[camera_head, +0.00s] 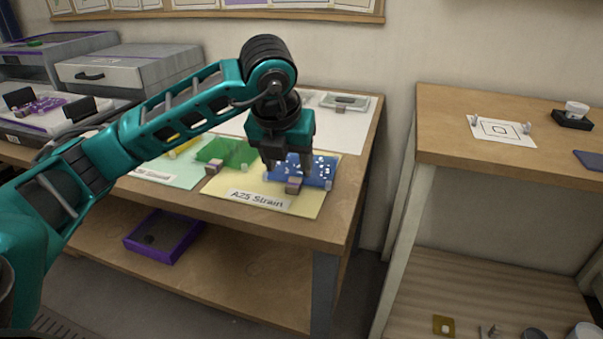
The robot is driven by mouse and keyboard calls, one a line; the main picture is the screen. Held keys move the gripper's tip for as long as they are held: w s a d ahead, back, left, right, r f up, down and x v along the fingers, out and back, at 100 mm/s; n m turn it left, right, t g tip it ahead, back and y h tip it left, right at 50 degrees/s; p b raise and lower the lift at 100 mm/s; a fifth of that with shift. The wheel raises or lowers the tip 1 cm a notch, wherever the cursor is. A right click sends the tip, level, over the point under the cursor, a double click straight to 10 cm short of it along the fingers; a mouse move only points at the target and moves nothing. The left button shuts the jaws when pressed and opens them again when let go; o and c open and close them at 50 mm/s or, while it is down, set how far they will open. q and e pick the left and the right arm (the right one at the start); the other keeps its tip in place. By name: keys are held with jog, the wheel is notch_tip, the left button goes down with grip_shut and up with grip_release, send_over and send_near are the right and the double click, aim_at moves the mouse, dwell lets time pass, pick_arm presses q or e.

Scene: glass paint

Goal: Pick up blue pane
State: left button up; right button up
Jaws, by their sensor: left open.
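The blue pane (318,174) lies at the right end of a yellow sheet (225,186) labelled "A25 Strain" on the wooden table. It has white spots and small blocks at its edges. My left gripper (287,171) is open and points down over the left part of the pane, hiding some of it. I cannot tell whether the fingers touch the pane. My right gripper is not in view.
A green pane (228,152) lies left of the blue one, with a yellow piece (183,147) further left. A clear pane (344,102) rests on the white sheet behind. A purple tray (165,236) is on the lower shelf. A second wooden table (470,150) stands right, across a gap.

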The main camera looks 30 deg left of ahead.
aim_at(293, 185)
pick_arm(q)
jog(key=b+x, duration=0.1)
jog(key=x, duration=0.5)
grip_shut()
dwell(0.5)
